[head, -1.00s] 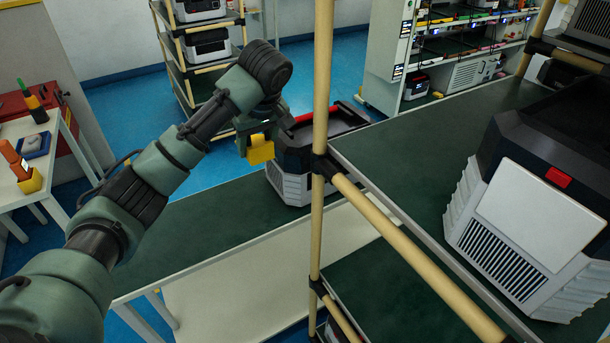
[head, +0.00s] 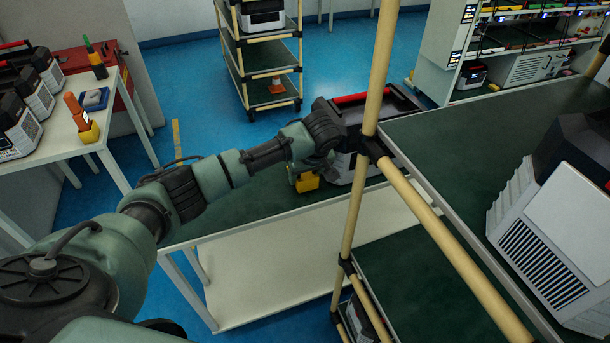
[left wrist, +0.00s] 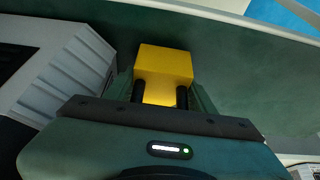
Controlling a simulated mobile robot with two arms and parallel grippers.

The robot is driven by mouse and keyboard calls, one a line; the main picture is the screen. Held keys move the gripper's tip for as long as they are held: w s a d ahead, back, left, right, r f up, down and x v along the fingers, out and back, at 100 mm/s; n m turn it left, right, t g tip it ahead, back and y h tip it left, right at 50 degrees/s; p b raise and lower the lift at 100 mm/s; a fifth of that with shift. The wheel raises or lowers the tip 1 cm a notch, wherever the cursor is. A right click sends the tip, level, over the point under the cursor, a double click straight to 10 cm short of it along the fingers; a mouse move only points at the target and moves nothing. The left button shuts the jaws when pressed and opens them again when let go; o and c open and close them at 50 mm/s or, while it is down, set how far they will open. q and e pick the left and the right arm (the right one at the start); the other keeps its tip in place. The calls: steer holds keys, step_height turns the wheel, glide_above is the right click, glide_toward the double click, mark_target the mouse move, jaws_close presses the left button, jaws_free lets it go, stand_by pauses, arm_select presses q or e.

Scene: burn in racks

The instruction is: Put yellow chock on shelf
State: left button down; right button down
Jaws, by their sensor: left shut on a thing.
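The yellow chock (head: 307,183) is in my left gripper (head: 303,173), low over the green-topped bench. In the left wrist view the chock (left wrist: 165,64) is a yellow block between the two dark fingers (left wrist: 160,94), with green surface behind it. I cannot tell whether the chock touches that surface. Green shelves hang on the tan-pole rack: an upper one (head: 450,150) and a lower one (head: 400,270). My right gripper is not in view.
A grey-black case with a red handle (head: 350,98) stands on the bench (head: 235,205) just beyond my gripper. A tan pole (head: 378,70) rises close to its right. A larger case (head: 550,215) sits on the upper shelf. The bench is clear left of the gripper.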

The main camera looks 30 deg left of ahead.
arm_select(q)
steer(key=shift+f, duration=0.3)
steer(key=shift+f, duration=0.1)
steer(key=c, duration=0.5)
jaws_free()
